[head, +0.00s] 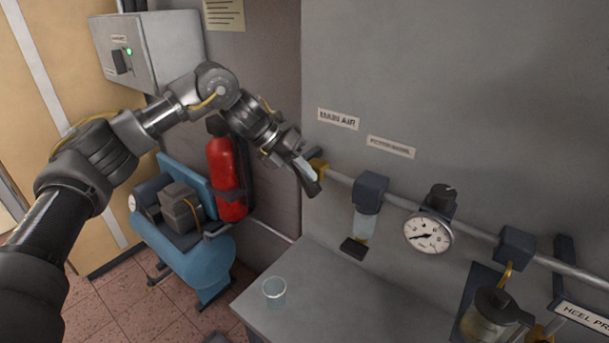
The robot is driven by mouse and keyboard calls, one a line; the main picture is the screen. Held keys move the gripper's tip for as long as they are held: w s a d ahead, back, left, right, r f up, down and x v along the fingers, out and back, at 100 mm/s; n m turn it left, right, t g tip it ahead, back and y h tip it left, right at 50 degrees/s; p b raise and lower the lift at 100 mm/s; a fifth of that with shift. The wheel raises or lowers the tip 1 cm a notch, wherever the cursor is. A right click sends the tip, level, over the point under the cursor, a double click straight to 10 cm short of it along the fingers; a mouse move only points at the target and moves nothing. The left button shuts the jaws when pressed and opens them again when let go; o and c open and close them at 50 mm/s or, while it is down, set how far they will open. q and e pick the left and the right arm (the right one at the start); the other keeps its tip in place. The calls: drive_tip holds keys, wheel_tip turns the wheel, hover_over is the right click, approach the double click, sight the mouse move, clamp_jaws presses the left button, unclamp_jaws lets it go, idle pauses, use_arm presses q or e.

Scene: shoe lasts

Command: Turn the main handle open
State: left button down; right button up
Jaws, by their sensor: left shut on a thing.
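The main valve (319,165) is a brass-coloured fitting at the left end of the grey air pipe, below the "MAIN AIR" label (338,119). My left gripper (309,180) reaches it from the left and is shut on the main handle. The jaws cover most of the handle, so its exact angle is hard to tell. My right gripper is not in view.
Along the pipe to the right are a filter with a clear bowl (364,226), a round gauge (428,233) with a black knob, and a lubricator (490,312). A glass (274,291) stands on the grey bench (325,300). A red extinguisher (224,172) and blue compressor (198,262) stand left.

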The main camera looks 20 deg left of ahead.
use_arm(q)
drive_tip(key=shift+w+a+f+n+h+b, duration=0.15)
drive_tip(key=shift+h+b, duration=0.1)
drive_tip(key=shift+h, duration=0.2)
drive_tip(key=shift+s+f+n+h+b, duration=0.1)
drive_tip(key=shift+n+h+b, duration=0.1)
drive_tip(key=shift+h, duration=0.25)
drive_tip(key=h+b, duration=0.1)
drive_tip(key=g+h+b, duration=0.1)
drive_tip(key=shift+a+f+n+h, duration=0.1)
drive_tip(key=shift+f+n+h, duration=0.1)
drive_tip(key=shift+n+h, duration=0.1)
drive_tip(key=h+b, duration=0.1)
drive_tip(key=b, duration=0.1)
drive_tip(key=n+h+b, duration=0.1)
drive_tip(key=h+b, duration=0.1)
drive_tip(key=shift+w+f+g+h+b, duration=0.1)
drive_tip(key=shift+f+g+h+b, duration=0.2)
drive_tip(key=shift+g+b, duration=0.1)
drive_tip(key=shift+n+h+b, duration=0.25)
drive_tip(key=shift+h+b, duration=0.55)
drive_tip(key=shift+b, duration=0.1)
drive_tip(key=shift+r+h+b, duration=0.15)
drive_tip(key=shift+h+b, duration=0.25)
drive_tip(key=shift+b, duration=0.05)
drive_tip(key=c, duration=1.4)
unclamp_jaws()
drive_tip(key=shift+a, duration=0.1)
drive_tip(key=shift+o, duration=0.2)
